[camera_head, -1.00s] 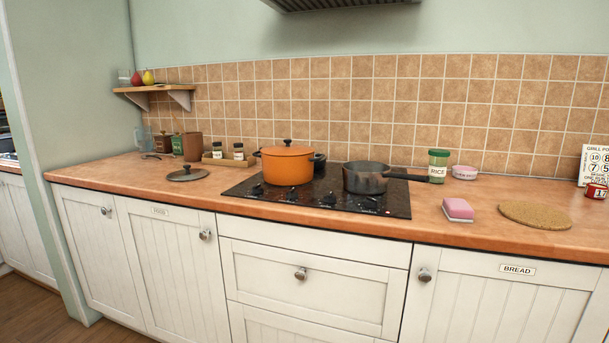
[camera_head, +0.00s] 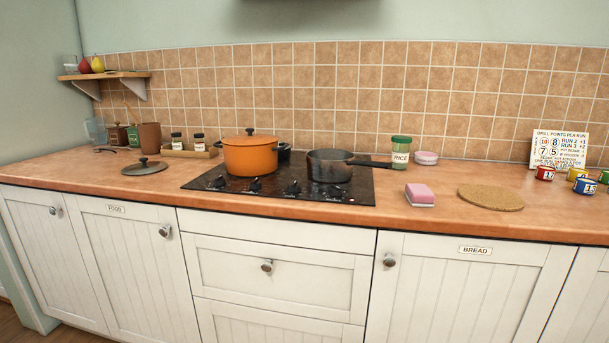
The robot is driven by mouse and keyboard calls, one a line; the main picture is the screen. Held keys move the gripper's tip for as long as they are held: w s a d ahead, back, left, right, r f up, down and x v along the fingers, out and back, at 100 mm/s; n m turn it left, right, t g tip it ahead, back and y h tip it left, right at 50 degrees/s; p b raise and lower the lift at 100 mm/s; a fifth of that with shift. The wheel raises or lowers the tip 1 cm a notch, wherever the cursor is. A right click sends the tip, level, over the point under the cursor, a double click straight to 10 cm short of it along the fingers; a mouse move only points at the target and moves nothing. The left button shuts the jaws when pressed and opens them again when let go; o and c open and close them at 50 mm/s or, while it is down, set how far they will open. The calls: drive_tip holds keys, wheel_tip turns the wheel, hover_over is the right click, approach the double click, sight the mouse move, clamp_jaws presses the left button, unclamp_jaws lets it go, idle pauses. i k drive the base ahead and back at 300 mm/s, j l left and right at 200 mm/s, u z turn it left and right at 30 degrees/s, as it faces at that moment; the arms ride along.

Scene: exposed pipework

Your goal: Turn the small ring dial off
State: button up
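The black hob (camera_head: 345,201) is set in the wooden worktop, with a row of several small black knobs along its front edge. One knob (camera_head: 254,185) is below the orange pot, another knob (camera_head: 293,188) is near the middle, and a third knob (camera_head: 336,193) is to the right. I cannot tell which of them, if any, is the small ring dial, nor how they are set. An orange lidded pot (camera_head: 250,157) and a dark saucepan (camera_head: 328,166) stand on the hob. My gripper is not in view.
A pot lid (camera_head: 145,167) lies left of the hob. A pink sponge (camera_head: 419,193), a cork mat (camera_head: 490,197), a rice jar (camera_head: 401,150) and numbered mugs (camera_head: 585,186) stand right. The saucepan handle (camera_head: 370,162) points right. White cabinets (camera_head: 460,300) fill the front.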

sight(335, 192)
drive_tip(key=i+j+z, duration=0.25)
drive_tip(key=i, duration=0.25)
drive_tip(key=i+j+z, duration=0.25)
drive_tip(key=i, duration=0.25)
